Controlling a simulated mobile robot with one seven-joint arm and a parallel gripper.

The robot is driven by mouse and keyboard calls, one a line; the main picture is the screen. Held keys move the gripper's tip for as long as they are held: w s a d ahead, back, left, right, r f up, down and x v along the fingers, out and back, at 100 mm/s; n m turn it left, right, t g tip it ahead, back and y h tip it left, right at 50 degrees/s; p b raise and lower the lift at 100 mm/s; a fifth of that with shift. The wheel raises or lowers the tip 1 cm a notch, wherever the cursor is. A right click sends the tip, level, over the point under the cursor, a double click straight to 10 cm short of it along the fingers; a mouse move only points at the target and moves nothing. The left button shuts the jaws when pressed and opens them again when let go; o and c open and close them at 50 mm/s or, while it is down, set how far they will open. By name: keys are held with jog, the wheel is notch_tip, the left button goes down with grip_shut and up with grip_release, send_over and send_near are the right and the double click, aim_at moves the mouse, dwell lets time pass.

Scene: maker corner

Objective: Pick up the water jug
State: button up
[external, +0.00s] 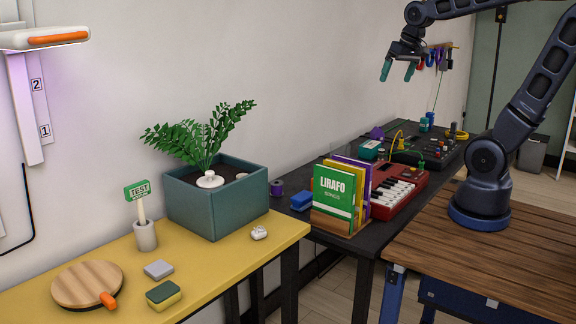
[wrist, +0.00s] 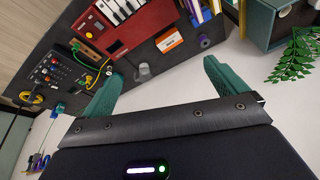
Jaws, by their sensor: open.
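I cannot make out a water jug for certain in either view. My gripper (external: 397,72) is open and empty, high above the black table near the wall. In the wrist view its two green fingers (wrist: 162,75) are spread apart with nothing held between them. A small grey object (wrist: 143,73) shows between and beyond the fingers in the wrist view; it is too small to identify. A white rounded object with a knob (external: 210,180) shows at the planter box, and its lower part is hidden.
The black table holds a red keyboard (external: 398,194), upright books (external: 333,199) and a mixer (external: 432,147). The yellow table (external: 215,262) holds a teal planter (external: 212,212), a cup (external: 145,236), a wooden board (external: 85,284) and a sponge (external: 163,295). The brown table (external: 500,258) is largely bare.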

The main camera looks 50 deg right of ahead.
jog(key=w+d+f+m+g, duration=0.1)
jog(key=w+d+m, duration=0.2)
jog(key=w, duration=0.4)
jog(key=w+d+f+m, duration=0.2)
jog(key=w, duration=0.4)
jog(key=m+g, duration=0.3)
jog(key=m, duration=0.9)
send_over(340, 148)
jog(key=w+d, duration=0.2)
jog(key=d, duration=0.1)
notch_tip(340, 148, down, 27)
jog(key=shift+w+d+f, duration=0.1)
jog(key=shift+d+f, duration=0.05)
jog(key=shift+f, duration=1.75)
jog(key=shift+w+d+f, duration=0.1)
jog(key=shift+f, duration=1.8)
jog(key=shift+d+f, duration=0.15)
jog(key=shift+f, duration=1.75)
jog(key=c, duration=1.2)
